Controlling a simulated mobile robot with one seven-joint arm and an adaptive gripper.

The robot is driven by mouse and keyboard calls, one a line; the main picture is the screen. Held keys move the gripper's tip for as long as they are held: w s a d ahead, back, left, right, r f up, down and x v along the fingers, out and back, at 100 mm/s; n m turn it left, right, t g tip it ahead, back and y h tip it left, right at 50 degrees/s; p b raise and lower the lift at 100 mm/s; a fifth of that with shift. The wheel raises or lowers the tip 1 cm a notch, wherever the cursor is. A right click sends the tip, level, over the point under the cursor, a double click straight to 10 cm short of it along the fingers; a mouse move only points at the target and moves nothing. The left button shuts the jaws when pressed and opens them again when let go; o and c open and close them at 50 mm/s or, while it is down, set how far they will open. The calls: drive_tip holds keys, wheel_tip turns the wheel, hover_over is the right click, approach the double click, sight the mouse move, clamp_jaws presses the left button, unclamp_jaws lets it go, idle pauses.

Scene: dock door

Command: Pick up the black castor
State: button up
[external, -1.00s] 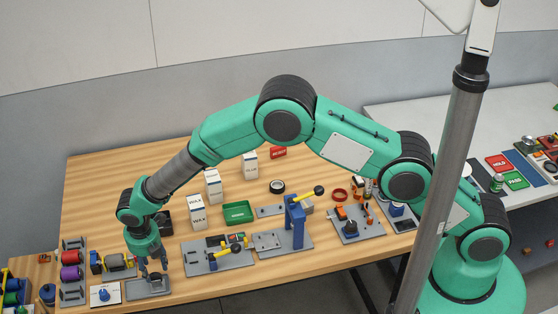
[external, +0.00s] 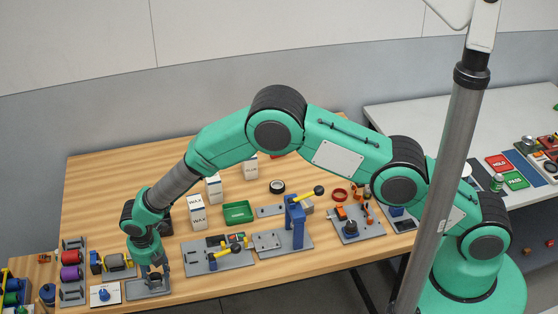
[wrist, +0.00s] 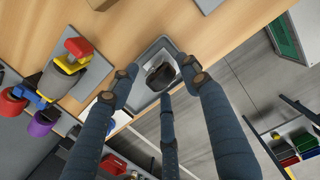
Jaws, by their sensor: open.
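The black castor (wrist: 160,76) sits in a shallow grey tray (wrist: 147,95) near the front edge of the wooden table. My gripper (wrist: 161,84) is open above it, with dark blue fingers spread around the castor and no clear contact. In the external view my gripper (external: 156,273) points down over the grey tray (external: 150,292) at the front left of the table. The fingers partly hide the castor there.
A white card with a blue knob (external: 106,293) lies just left of the tray. A grey fixture plate with a yellow-handled clamp (external: 218,258) stands to the right. Coloured spools (external: 71,273) are at the far left. The table's front edge is close.

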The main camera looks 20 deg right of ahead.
drive_tip(key=shift+f, duration=0.6)
clamp_jaws()
